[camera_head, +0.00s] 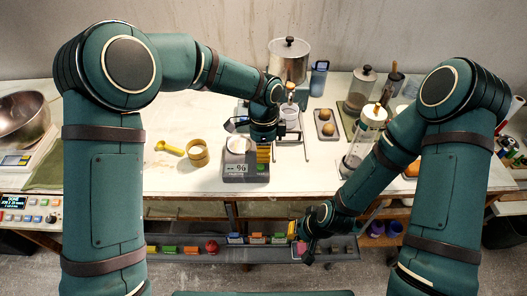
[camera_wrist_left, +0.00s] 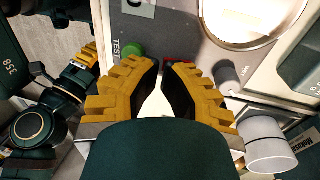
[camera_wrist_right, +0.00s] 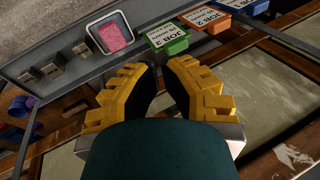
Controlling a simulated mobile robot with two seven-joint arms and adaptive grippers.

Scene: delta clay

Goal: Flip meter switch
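The meter (camera_head: 243,172) is a small grey box with a "-- %" display and a round pale dish on top, standing near the table's front edge. In the left wrist view its dark panel (camera_wrist_left: 185,40) shows a silver dish, a green button (camera_wrist_left: 132,49), a "TEST" label, a small red part (camera_wrist_left: 178,62) and a grey knob (camera_wrist_left: 228,76). I cannot tell which part is the switch. My left gripper (camera_head: 262,163) points down over the meter's right side, its empty fingers (camera_wrist_left: 161,68) slightly apart. My right gripper (camera_head: 297,239), narrowly open and empty, hangs near the front rail.
A yellow ring (camera_head: 197,153) and a yellow scoop (camera_head: 169,148) lie left of the meter. A metal canister (camera_head: 289,61) and a tray with two round lumps (camera_head: 327,123) stand behind. A grey rail (camera_head: 180,253) with coloured job blocks runs below the table front.

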